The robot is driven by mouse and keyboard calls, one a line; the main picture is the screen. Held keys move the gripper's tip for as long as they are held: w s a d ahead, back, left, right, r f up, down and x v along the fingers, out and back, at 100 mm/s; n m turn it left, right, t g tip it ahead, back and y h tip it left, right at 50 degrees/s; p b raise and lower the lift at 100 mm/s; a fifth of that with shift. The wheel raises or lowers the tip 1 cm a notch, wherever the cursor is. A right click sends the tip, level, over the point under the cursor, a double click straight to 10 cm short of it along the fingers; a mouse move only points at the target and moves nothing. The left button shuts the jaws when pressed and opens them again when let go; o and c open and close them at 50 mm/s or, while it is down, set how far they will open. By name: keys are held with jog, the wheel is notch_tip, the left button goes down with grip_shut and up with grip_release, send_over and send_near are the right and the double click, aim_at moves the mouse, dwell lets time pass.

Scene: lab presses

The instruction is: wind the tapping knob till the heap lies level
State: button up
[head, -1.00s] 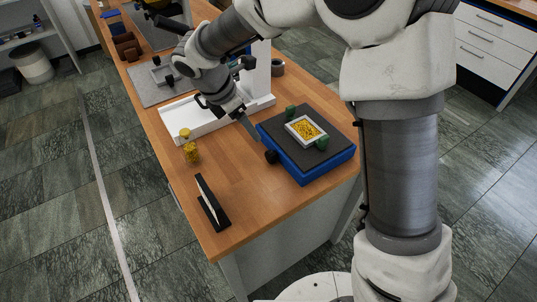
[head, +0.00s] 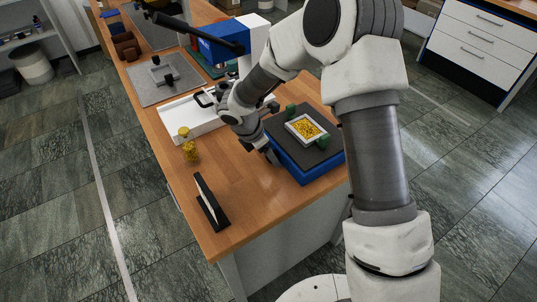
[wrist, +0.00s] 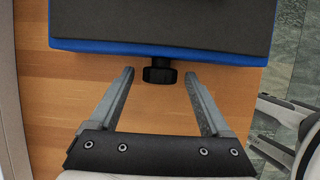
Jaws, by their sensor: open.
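The tapping table (head: 322,165) is a blue base with a dark grey top on the wooden bench. A pale rectangular mould (head: 291,128) lies on top, filled with a yellow granular heap (head: 306,129); I cannot tell how level it is. The black tapping knob (wrist: 160,74) sticks out from the blue side in the wrist view. In the head view my gripper hides it. My gripper (head: 271,159) is open beside that side of the base. In the wrist view its fingertips (wrist: 160,82) lie on either side of the knob, apart from it.
Two green blocks (head: 291,107) (head: 323,143) flank the mould. A jar of yellow grains (head: 190,151) and a black stand with a pale panel (head: 211,204) are on the bench to the left. A white tray-like base (head: 190,122) and a blue press (head: 222,42) stand behind.

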jog(key=shift+d+f, duration=0.15)
jog(key=shift+f, duration=0.2)
jog(key=c, duration=1.3)
jog(key=shift+w+f+b, duration=0.1)
jog(key=shift+b, duration=0.2)
grip_shut()
jog(key=shift+t+b, duration=0.3)
jog(key=shift+b, duration=0.6)
jog(key=shift+t+y+b, duration=0.3)
jog(key=shift+y+b, duration=0.1)
jog(key=shift+b, duration=0.2)
jog(key=o, duration=1.3)
grip_release()
